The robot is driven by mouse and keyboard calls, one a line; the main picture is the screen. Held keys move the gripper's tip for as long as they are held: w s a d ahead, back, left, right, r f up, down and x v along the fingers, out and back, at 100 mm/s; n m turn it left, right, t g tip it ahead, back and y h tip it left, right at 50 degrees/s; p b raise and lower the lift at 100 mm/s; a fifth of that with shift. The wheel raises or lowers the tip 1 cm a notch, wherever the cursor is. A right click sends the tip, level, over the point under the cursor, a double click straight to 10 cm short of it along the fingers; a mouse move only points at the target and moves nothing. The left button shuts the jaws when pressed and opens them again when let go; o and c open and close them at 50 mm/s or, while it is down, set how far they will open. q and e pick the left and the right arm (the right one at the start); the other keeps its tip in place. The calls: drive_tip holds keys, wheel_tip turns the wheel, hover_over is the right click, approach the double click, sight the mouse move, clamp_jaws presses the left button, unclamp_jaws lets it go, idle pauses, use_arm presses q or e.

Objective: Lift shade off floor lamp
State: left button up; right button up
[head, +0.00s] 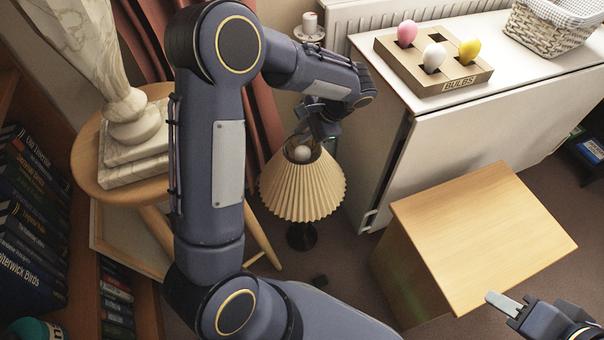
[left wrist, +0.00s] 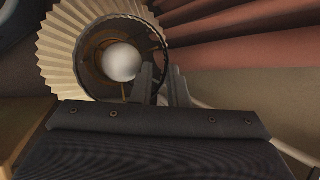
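The floor lamp carries a cream pleated shade (head: 302,188) with an open top; it also shows in the left wrist view (left wrist: 62,50). A round white bulb (head: 301,153) sits inside the top opening, and it also shows in the left wrist view (left wrist: 121,62). The dark lamp base (head: 301,237) stands on the floor. My left gripper (head: 322,130) is at the shade's top rim. In the left wrist view its fingers (left wrist: 163,85) are a little apart, one inside the rim and one outside. My right gripper (head: 510,302) is partly in view at lower right, away from the lamp.
A marble-like vase (head: 135,125) stands on a round wooden stool (head: 88,165) left of the lamp. A wooden box (head: 480,235) stands right of the lamp.

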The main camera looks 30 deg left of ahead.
use_arm(q)
drive_tip(key=shift+x, duration=1.05)
clamp_jaws()
wheel_tip(320, 180, up, 30)
drive_tip(key=p, duration=1.9)
drive_tip(key=shift+r, duration=0.25)
idle(1.3)
idle(0.4)
wheel_tip(320, 180, up, 3)
drive_tip(key=p, duration=0.3)
drive_tip(key=shift+r+p, duration=0.25)
drive_tip(key=shift+p, duration=0.1)
